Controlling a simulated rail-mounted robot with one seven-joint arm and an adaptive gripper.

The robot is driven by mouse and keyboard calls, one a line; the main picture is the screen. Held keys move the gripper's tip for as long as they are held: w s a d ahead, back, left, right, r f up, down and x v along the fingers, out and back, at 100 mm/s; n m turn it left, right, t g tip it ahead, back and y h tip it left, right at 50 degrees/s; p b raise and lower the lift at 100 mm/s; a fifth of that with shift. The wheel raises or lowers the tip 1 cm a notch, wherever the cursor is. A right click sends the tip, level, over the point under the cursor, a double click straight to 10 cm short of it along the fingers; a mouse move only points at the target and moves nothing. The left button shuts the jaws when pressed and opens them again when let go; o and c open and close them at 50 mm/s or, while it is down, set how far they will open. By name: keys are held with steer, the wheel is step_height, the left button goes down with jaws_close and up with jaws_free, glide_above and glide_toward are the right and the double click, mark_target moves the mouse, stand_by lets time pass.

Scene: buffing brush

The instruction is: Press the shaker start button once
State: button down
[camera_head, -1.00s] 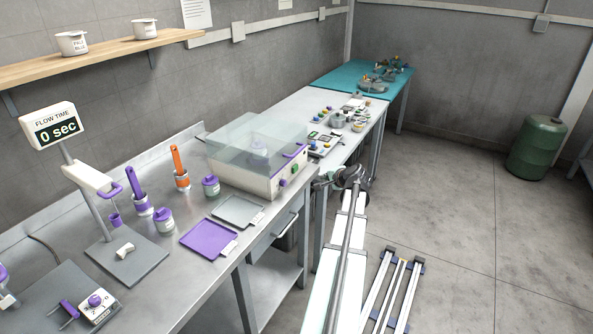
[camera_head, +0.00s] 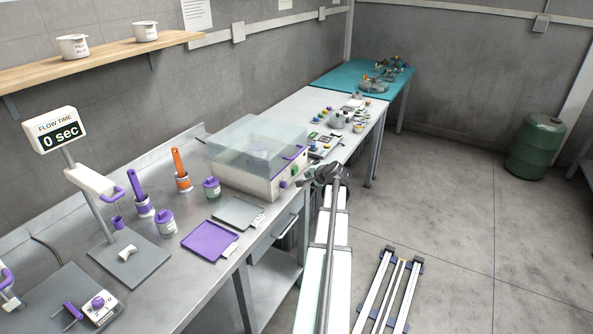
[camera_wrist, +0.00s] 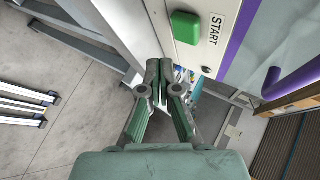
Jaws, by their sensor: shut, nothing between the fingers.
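The shaker (camera_head: 240,183) is a white box with a clear lid and purple trim on the steel bench. Its green start button (camera_head: 283,185) is on the front panel, beside a purple knob. In the wrist view the green button (camera_wrist: 187,27) sits next to a START label (camera_wrist: 215,30) on the white panel. My gripper (camera_wrist: 160,68) is shut and empty, its fingertips below the button in the picture and apart from it. In the head view my gripper is small and dark, just right of the shaker front, its fingers not clear.
A purple handle (camera_wrist: 290,82) sticks out to the right of the button. A grey tray (camera_head: 233,212) and a purple tray (camera_head: 208,240) lie in front of the shaker. A second bench (camera_head: 310,110) stands beyond.

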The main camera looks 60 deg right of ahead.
mark_target(295, 170)
steer(key=shift+w+a, duration=0.1)
steer(key=shift+w, duration=0.85)
steer(key=shift+w, duration=0.15)
stand_by(0.7)
steer(key=shift+w, duration=0.3)
